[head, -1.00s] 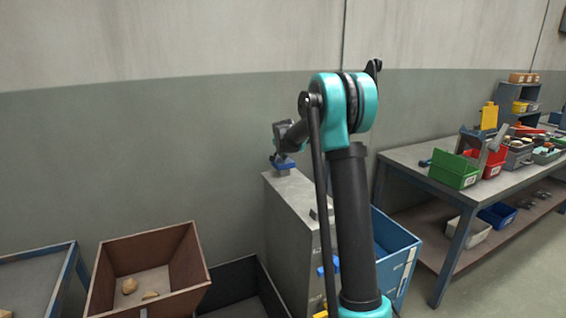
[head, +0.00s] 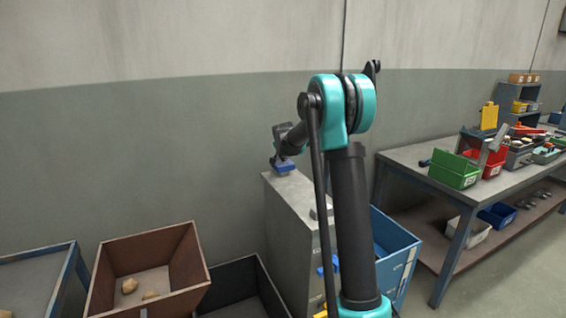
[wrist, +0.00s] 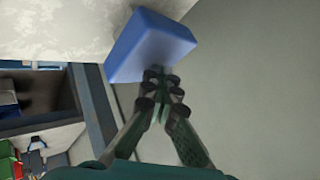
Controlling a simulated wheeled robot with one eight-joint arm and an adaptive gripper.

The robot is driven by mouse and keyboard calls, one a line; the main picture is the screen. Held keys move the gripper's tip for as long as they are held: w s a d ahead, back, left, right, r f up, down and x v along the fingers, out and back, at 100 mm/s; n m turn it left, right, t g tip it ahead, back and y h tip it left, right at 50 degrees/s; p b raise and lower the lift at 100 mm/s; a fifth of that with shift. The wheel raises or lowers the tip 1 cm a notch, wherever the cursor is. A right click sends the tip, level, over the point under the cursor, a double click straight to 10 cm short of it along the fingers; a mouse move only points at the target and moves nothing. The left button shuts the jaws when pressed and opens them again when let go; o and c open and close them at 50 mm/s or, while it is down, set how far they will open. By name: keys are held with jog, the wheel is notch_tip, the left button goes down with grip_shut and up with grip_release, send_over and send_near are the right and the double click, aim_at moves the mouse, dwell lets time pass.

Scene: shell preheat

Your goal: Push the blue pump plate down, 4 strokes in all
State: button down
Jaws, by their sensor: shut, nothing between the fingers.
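The blue pump plate (head: 284,166) sits on top of a grey metal cabinet (head: 292,200), near its back left end. In the wrist view the blue pump plate (wrist: 150,45) shows as a blue block just beyond my fingertips. My gripper (head: 276,157) is directly above the plate in the head view, its fingers pointing down. In the wrist view my gripper (wrist: 160,76) is shut with nothing between its fingers, and the tips overlap the plate's near edge. I cannot tell whether they touch it. My arm hides part of the cabinet.
A brown bin (head: 190,262) with a few tan lumps and a black bin (head: 228,284) stand left of the cabinet. A blue bin (head: 402,250) stands to its right. A workbench (head: 412,164) with colored bins is further right. The wall is close behind.

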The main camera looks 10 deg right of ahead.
jog(key=shift+f, duration=1)
dwell(0.8)
jog(key=shift+r, duration=2.1)
jog(key=shift+r, duration=2.5)
notch_tip(320, 180, up, 4)
jog(key=shift+f, duration=0.1)
